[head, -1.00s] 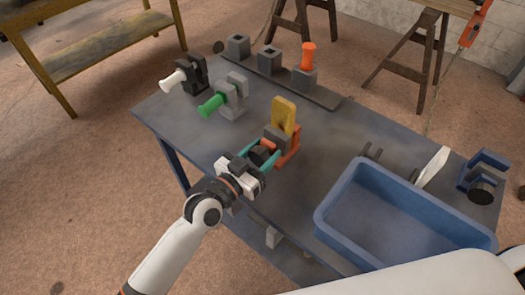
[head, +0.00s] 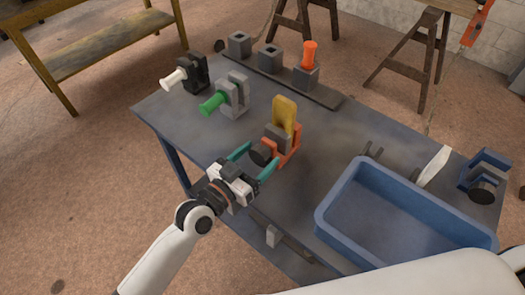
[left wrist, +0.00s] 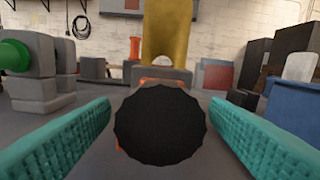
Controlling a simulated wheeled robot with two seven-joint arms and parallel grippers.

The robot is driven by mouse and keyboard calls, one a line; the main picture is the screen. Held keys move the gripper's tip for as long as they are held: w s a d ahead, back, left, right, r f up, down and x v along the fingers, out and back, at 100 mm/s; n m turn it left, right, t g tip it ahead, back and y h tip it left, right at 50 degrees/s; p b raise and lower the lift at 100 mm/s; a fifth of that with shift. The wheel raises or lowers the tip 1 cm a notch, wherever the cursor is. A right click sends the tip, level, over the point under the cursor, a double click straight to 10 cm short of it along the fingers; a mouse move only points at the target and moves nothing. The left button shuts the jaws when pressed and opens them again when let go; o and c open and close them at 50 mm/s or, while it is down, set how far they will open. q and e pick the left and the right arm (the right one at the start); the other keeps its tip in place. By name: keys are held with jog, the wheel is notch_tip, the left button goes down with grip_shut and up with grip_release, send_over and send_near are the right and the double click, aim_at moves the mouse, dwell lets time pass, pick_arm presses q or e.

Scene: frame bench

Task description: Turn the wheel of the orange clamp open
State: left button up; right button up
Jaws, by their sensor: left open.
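The orange clamp (head: 294,154) stands near the front middle of the bench, holding a yellow piece (head: 285,115) upright by a grey block. Its dark wheel (head: 260,156) faces my left gripper; in the left wrist view the black, ridged wheel (left wrist: 160,126) fills the middle. My left gripper (head: 254,160) is open, its teal fingers apart on both sides of the wheel, and a gap shows between each finger and the wheel in the left wrist view. The palm is back from the wheel. My right gripper is not in view.
A grey clamp with a green handle (head: 212,103) and a black one with a white handle (head: 174,79) stand to the left. A blue tray (head: 330,218) and a blue clamp (head: 482,178) are on the right. A rail with grey blocks (head: 268,60) lies behind.

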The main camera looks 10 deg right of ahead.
pick_arm(q)
jog(key=v, duration=0.9)
jog(key=shift+s+a+b, duration=0.25)
jog(key=shift+b, duration=0.1)
